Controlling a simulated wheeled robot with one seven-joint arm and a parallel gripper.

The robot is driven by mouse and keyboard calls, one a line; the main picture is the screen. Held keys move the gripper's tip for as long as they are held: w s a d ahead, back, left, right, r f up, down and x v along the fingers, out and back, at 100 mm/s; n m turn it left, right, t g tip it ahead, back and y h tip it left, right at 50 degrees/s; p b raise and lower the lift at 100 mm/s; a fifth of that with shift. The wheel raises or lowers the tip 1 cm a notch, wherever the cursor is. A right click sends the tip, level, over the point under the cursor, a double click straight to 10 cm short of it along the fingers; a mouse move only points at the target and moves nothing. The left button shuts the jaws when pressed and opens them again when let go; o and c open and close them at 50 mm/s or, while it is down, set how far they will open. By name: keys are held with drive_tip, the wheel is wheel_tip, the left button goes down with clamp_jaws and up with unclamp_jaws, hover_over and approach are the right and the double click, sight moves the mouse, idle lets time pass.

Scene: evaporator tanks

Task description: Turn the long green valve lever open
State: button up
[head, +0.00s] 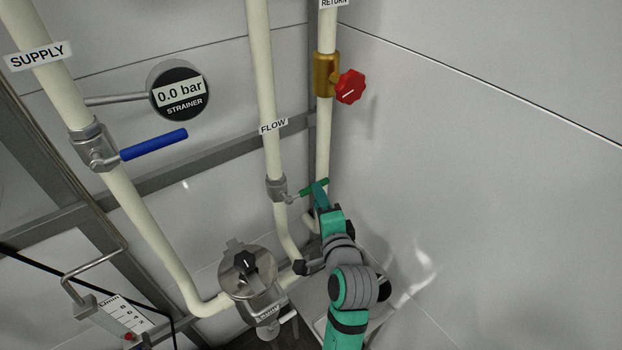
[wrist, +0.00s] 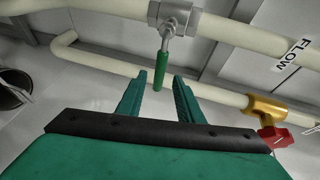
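The green valve lever (head: 309,189) extends to the right from a metal valve (head: 277,187) on the FLOW pipe in the head view. In the wrist view the lever (wrist: 161,70) hangs down from the valve (wrist: 174,14) on a metal stem. My gripper (wrist: 159,75) is open in the wrist view, with one finger on each side of the lever's end and visible gaps between. In the head view my gripper (head: 320,194) is at the lever's right end and partly overlaps it.
A blue lever (head: 154,145) is on the SUPPLY pipe at left. A red knob (head: 350,87) on a brass valve (head: 326,74) is on the RETURN pipe above my gripper. A strainer gauge (head: 179,92) reads 0.0 bar. A black-knobbed strainer (head: 246,272) stands below. The right wall is bare.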

drive_tip(key=x, duration=0.9)
drive_tip(key=shift+w, duration=0.35)
drive_tip(key=shift+a+f, duration=0.1)
clamp_jaws()
